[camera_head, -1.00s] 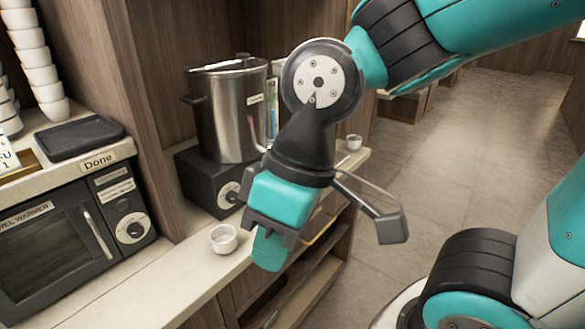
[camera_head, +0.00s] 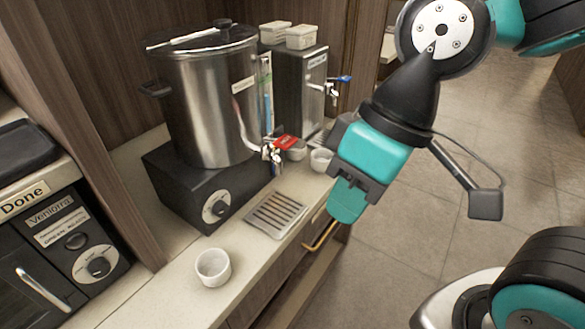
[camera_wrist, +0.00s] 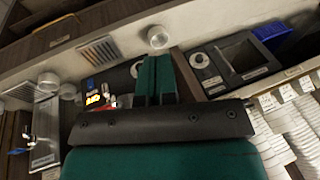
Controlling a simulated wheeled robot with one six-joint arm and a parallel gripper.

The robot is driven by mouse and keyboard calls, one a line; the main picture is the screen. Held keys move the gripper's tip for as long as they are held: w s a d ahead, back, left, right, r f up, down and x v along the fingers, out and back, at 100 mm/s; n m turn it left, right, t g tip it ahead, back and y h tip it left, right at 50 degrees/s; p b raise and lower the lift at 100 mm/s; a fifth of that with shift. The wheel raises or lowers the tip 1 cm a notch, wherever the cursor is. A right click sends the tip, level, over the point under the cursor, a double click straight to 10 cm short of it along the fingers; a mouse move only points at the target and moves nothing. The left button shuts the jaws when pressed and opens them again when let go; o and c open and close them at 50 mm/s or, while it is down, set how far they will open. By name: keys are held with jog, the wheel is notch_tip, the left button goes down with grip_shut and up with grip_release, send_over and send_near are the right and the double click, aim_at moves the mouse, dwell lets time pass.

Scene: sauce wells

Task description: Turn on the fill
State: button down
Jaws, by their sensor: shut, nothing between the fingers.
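A steel urn (camera_head: 205,95) with a dark lid stands on a black base with a round dial (camera_head: 216,208). Its tap (camera_head: 273,158) with a red handle (camera_head: 287,143) sticks out to the right over a slatted drip tray (camera_head: 276,214). A smaller steel dispenser (camera_head: 300,90) behind it has a tap with a blue handle (camera_head: 344,79). I cannot read any label saying fill. My gripper (camera_head: 346,212) is shut and empty, pointing down at the counter's front edge, right of the drip tray. In the wrist view its fingers (camera_wrist: 156,78) are together.
A white cup (camera_head: 213,267) stands on the counter in front of the urn base. Two small cups (camera_head: 321,160) stand behind the drip tray near the red-handled tap. A black warmer (camera_head: 70,260) is at left. Floor to the right is open.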

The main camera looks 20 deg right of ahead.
jog(key=w+d+f+m+t+y+b, duration=0.25)
jog(key=w+f+m+b, duration=0.35)
jog(key=w+f+b, duration=0.35)
jog(key=w+d+f+m+t+y+b, duration=0.2)
jog(key=w+f+m+t+b, duration=0.35)
jog(key=w+f, duration=0.65)
jog(key=w+d+f+m+t+b, duration=0.2)
jog(key=w+d+f+m+b, duration=0.1)
jog(key=w+d+m, duration=0.3)
jog(key=shift+w+d+f+t+h+b, duration=0.2)
jog(key=shift+w+d+t+h+b, duration=0.2)
jog(key=shift+d+b, duration=0.5)
jog(key=x, duration=0.4)
jog(key=p+x, duration=0.1)
jog(key=x, duration=0.4)
jog(key=p+x, duration=0.1)
jog(key=x, duration=0.3)
jog(key=shift+w+a+r, duration=0.25)
jog(key=shift+w+a, duration=0.05)
jog(key=shift+w, duration=0.1)
